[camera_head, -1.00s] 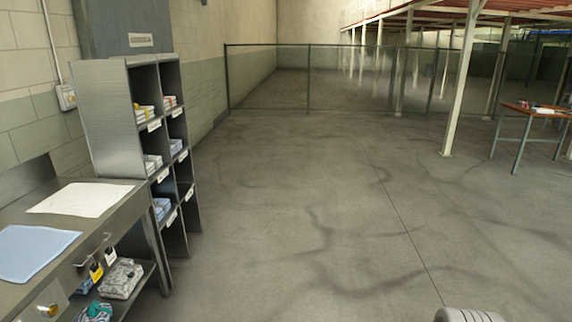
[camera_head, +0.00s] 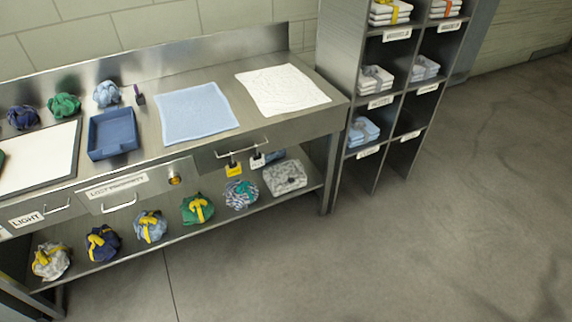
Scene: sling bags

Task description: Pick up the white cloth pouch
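A white cloth pouch (camera_head: 50,261) with a yellow tie sits at the far left end of the lower shelf (camera_head: 185,238) of a steel workbench. It is a rounded bundle, upright on the shelf near the front edge. To its right in a row stand a navy pouch (camera_head: 102,244), a light blue pouch (camera_head: 151,227) and a green pouch (camera_head: 198,209), all with yellow ties. My gripper is not in view.
The steel bench top (camera_head: 215,80) holds a blue tray (camera_head: 112,134), a light blue cloth (camera_head: 196,113), a white cloth (camera_head: 281,90) and several small bundles. Drawer handles stick out above the lower shelf. A cubby rack (camera_head: 343,60) stands at right. The floor (camera_head: 350,260) in front is clear.

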